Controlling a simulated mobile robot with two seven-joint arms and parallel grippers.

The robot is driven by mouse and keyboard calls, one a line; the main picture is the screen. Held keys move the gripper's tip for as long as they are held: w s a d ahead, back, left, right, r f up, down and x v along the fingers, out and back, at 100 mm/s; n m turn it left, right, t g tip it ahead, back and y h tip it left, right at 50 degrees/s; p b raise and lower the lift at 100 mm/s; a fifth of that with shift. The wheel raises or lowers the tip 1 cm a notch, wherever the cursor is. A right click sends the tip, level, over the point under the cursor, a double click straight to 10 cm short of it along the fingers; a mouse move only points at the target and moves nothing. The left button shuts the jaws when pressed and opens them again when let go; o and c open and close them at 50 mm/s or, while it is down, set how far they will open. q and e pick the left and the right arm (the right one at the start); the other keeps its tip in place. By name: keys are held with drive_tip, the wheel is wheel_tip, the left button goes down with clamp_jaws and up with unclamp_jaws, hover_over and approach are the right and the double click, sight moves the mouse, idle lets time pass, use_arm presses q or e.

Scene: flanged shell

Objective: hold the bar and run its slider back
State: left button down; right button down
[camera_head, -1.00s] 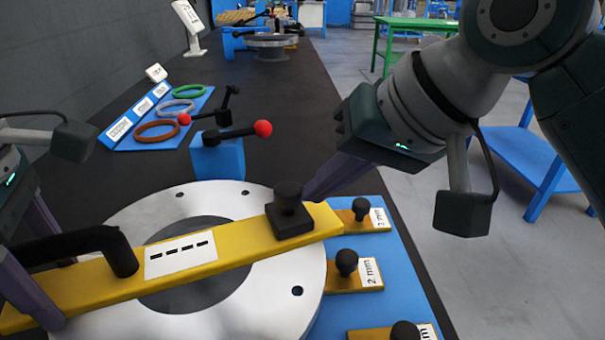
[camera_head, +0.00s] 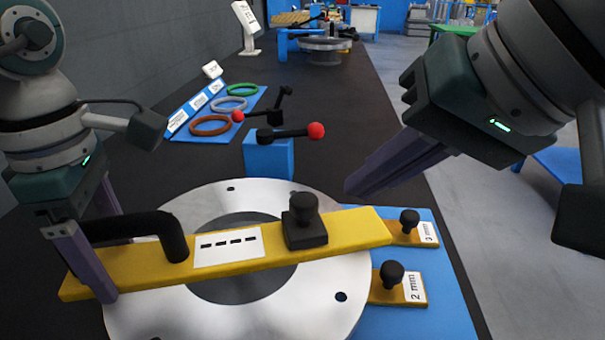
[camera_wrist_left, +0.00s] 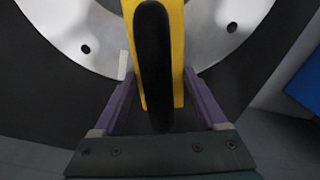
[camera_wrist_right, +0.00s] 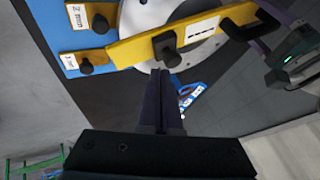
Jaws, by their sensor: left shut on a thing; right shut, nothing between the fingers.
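The yellow bar (camera_head: 350,231) lies across a silver flanged ring (camera_head: 330,285). A black arched handle (camera_head: 125,228) is at its left part, and a white label (camera_head: 228,243) is near its middle. The black slider (camera_head: 305,228) with a knob sits on the bar between the label and the right end, nearer the label. My left gripper (camera_head: 105,255) is shut on the bar near the handle, one finger on each side; the left wrist view shows this too (camera_wrist_left: 160,105). My right gripper (camera_head: 352,188) is shut and empty, apart from the slider, above and right of it.
Yellow tabs marked 2 mm (camera_head: 400,289) and 3 mm (camera_head: 412,235) with black knobs lie on a blue plate (camera_head: 430,320). A blue block (camera_head: 268,157) with a red-tipped lever stands behind the ring. Coloured rings (camera_head: 210,126) lie on a blue board at the back left.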

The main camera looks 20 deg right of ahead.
use_arm(q)
unclamp_jaws()
use_arm(e)
drive_tip(key=shift+v, duration=1.05)
